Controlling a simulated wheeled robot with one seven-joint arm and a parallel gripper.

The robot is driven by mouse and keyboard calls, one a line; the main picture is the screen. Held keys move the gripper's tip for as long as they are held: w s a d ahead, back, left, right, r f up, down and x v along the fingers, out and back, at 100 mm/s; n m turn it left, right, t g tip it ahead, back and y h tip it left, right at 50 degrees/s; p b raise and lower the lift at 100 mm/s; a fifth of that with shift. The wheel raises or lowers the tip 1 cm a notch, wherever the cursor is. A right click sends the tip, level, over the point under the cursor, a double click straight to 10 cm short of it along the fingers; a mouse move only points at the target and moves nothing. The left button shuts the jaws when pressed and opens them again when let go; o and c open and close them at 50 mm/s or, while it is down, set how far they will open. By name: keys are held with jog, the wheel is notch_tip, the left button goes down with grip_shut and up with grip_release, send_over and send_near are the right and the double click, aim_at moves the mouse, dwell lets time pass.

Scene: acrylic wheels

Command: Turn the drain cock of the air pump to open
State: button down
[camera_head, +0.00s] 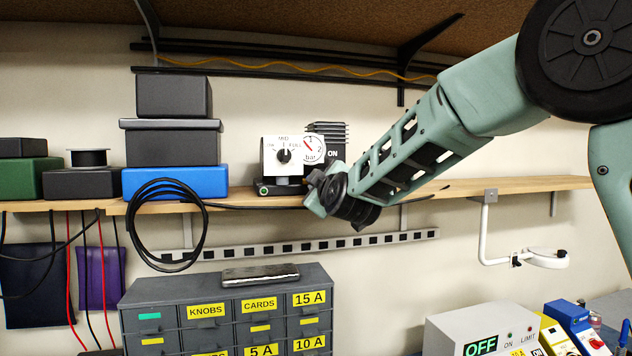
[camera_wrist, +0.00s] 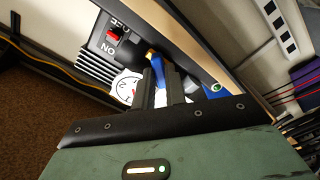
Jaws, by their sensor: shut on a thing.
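The air pump (camera_head: 330,132) is a dark ribbed unit on the wooden shelf, with a round white gauge (camera_head: 313,149) on its front. The wrist view shows its dark body with a red switch (camera_wrist: 115,34) and part of the gauge (camera_wrist: 126,86). My gripper (camera_wrist: 160,76) is at the pump, with its dark fingers shut on a blue lever (camera_wrist: 152,56), which looks like the drain cock. The fingers hide much of it, so its exact angle cannot be told. In the head view my gripper (camera_head: 318,190) covers the pump's lower part.
A white box with a black knob (camera_head: 283,157) stands just left of the pump. Stacked boxes (camera_head: 170,137) and a hanging cable coil (camera_head: 165,222) are farther left on the shelf (camera_head: 480,187). A drawer cabinet (camera_head: 228,305) stands below. The shelf right of my arm looks clear.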

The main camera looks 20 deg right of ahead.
jog(key=n+p, duration=0.2)
jog(key=n, duration=0.1)
jog(key=shift+n, duration=0.3)
jog(key=n, duration=0.4)
jog(key=c, duration=1.3)
grip_release()
jog(key=s, duration=0.7)
